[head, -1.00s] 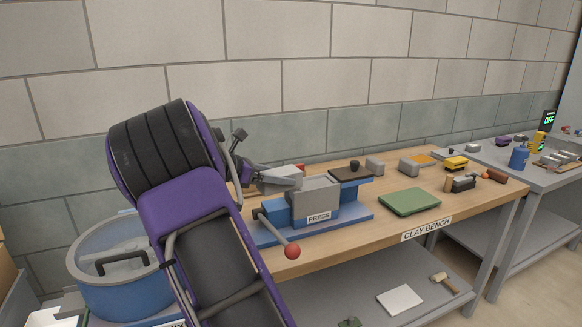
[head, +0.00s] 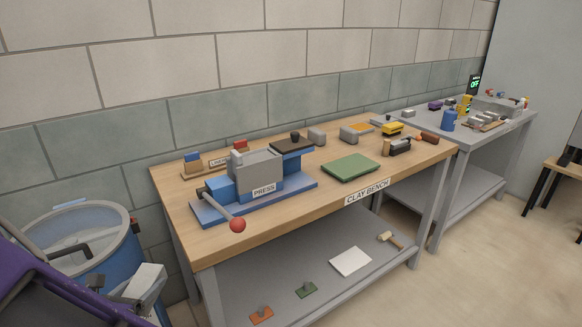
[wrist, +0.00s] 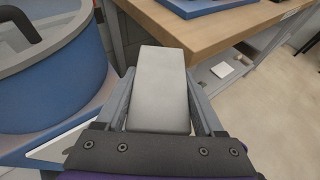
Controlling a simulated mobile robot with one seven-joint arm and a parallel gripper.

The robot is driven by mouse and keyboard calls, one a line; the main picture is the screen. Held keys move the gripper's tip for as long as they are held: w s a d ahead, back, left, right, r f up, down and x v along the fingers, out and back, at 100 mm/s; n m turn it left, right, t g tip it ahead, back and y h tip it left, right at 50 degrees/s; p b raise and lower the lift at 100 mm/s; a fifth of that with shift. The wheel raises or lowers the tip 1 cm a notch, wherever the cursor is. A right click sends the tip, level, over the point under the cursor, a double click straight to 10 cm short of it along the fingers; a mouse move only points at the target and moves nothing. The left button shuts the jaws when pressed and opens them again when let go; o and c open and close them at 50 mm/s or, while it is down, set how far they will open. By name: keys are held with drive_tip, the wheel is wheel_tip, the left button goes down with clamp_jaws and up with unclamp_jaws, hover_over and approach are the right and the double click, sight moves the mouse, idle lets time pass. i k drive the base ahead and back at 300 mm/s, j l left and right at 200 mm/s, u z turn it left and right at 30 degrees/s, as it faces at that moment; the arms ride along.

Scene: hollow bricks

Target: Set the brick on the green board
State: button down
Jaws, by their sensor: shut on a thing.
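The brick (wrist: 160,112), a light grey block, is between the two fingers of my gripper (wrist: 160,78) in the wrist view. My gripper is shut on it, at its sides. In the head view the brick (head: 149,281) shows at the lower left, in front of the blue tub and left of the bench. The green board (head: 350,167) lies flat on the clay bench, right of the press, with nothing on it. It is well to the right of my gripper and is not in the wrist view.
The press (head: 258,177), with a red-knobbed lever, stands on the wooden clay bench (head: 300,205) left of the board. The blue tub (head: 110,262) is beside my gripper. Several small blocks and tools lie behind and right of the board.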

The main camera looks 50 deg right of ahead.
sight(356, 162)
drive_tip(key=k+l, duration=0.1)
drive_tip(key=l, duration=0.4)
drive_tip(key=k+l, duration=0.1)
drive_tip(key=l, duration=0.35)
drive_tip(key=k+l, duration=0.15)
drive_tip(key=l, duration=0.35)
drive_tip(key=k+l, duration=0.1)
drive_tip(key=l, duration=0.35)
drive_tip(key=k+l, duration=0.1)
drive_tip(key=l, duration=0.4)
drive_tip(key=i, duration=0.35)
